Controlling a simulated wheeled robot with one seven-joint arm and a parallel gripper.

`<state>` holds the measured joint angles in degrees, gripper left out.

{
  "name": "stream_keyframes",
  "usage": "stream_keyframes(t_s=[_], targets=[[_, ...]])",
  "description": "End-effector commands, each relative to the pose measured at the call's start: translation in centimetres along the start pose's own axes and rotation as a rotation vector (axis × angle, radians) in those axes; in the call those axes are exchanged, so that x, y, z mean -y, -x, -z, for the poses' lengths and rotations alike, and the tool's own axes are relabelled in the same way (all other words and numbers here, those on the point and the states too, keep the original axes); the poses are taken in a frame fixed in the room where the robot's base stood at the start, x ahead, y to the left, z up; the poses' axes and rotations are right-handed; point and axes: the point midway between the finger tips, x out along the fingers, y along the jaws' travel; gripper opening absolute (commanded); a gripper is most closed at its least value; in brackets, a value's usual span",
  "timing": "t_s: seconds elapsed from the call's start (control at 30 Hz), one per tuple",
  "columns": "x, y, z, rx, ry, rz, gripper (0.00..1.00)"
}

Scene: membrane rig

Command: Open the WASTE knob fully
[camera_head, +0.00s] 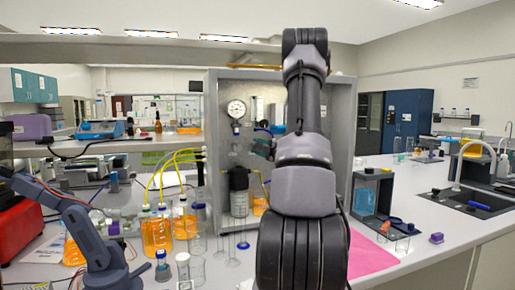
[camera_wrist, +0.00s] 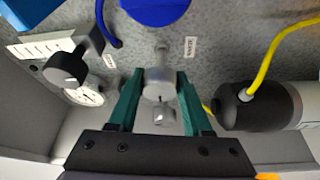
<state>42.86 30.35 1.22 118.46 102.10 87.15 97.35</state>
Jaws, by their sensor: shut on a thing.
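In the wrist view, my gripper (camera_wrist: 160,92) has its two green fingers closed on either side of a silver-grey knob (camera_wrist: 158,84) on the speckled panel. A small white label (camera_wrist: 190,48) sits beside this knob; its lettering is too small to read for certain. A second knob, black with a grey stem (camera_wrist: 68,68), stands to the left with its own label (camera_wrist: 110,60), apart from my fingers. My arm hides the held knob there.
The rig's grey cabinet (camera_head: 345,130) walls in the work area. A pressure gauge (camera_head: 236,109) is on its panel. A black-capped cylinder (camera_wrist: 245,105) with a yellow tube is close right of my fingers. Orange flasks (camera_head: 156,235) and glassware crowd the bench at left.

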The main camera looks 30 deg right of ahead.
Motion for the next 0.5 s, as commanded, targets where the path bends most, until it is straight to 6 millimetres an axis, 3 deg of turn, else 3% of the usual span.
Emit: stream_keyframes(t_s=[0.5], targets=[[0.10,-0.01,0.10,-0.002,0.455,0.190,0.00]])
